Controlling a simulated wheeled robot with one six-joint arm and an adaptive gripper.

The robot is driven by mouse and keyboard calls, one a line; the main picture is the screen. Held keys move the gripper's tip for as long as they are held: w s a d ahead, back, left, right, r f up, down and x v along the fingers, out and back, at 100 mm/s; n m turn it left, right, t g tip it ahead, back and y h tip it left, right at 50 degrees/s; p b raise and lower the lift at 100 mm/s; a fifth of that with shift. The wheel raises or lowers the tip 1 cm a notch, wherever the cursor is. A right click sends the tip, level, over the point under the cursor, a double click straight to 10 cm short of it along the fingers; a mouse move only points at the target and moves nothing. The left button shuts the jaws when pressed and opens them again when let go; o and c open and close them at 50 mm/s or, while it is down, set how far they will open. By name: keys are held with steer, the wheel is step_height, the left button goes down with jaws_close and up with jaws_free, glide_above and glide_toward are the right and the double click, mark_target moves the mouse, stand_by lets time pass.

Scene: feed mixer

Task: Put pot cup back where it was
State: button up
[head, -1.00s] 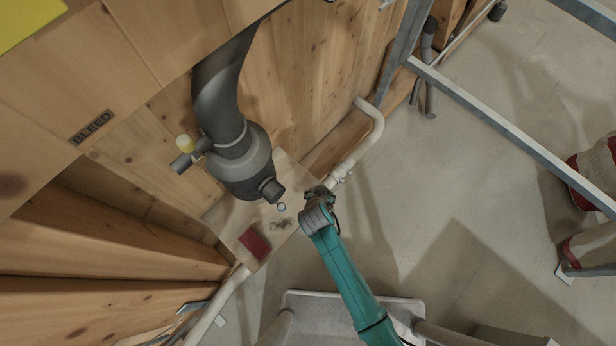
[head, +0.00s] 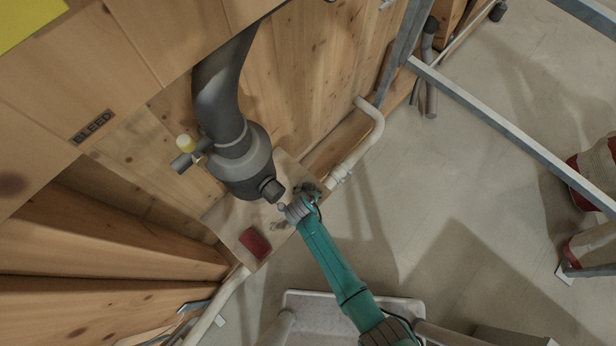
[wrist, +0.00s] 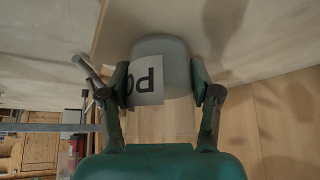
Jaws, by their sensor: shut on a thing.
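My gripper (wrist: 160,88) is shut on the pot cup (wrist: 175,55), a pale grey rounded cup with a white label, partly readable in dark letters. One finger presses each side of the cup in the wrist view. In the head view my gripper (head: 308,192) is over the small wooden board, just right of the lower end of a dark grey vessel (head: 240,165). The cup cannot be made out clearly in the head view. Whether it touches the board or the vessel cannot be told.
The small board (head: 225,215) carries a dark red block (head: 254,243) and small items beside my arm. A pale pipe (head: 365,140) runs along the wooden wall.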

steer(key=shift+f, duration=0.1)
steer(key=o, duration=1)
steer(key=v, duration=1.2)
